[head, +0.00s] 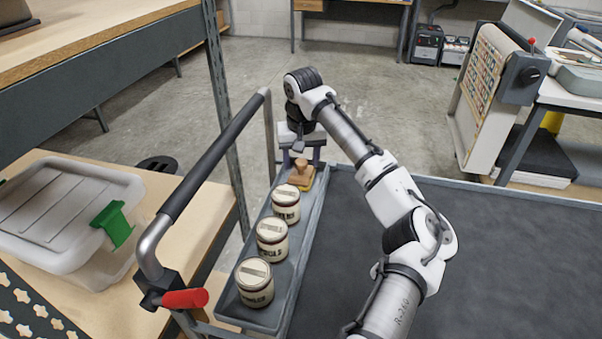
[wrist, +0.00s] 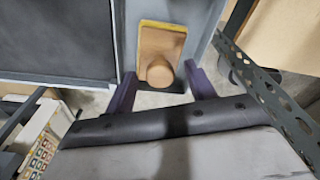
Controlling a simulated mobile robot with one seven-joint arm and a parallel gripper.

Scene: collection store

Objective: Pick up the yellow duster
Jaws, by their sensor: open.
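The yellow duster is a tan wooden block with a round knob and a yellow pad under it. In the head view the duster (head: 299,177) lies at the far end of a narrow grey tray (head: 313,193). My gripper (head: 300,150) is just beyond it, pointing down, and hides a little of the far end. In the wrist view the duster (wrist: 162,42) lies at the top centre, knob towards me. My gripper's (wrist: 161,88) dark purple fingers are spread wide at either side of the knob's end, with nothing between them. I cannot tell the height gap.
Three lidded jars (head: 272,240) stand in a row in the tray, nearer me than the duster. A black cart handle (head: 215,155) rises left of the tray. A dark cart top (head: 450,250) is clear on the right. A grey upright post (head: 226,120) stands behind.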

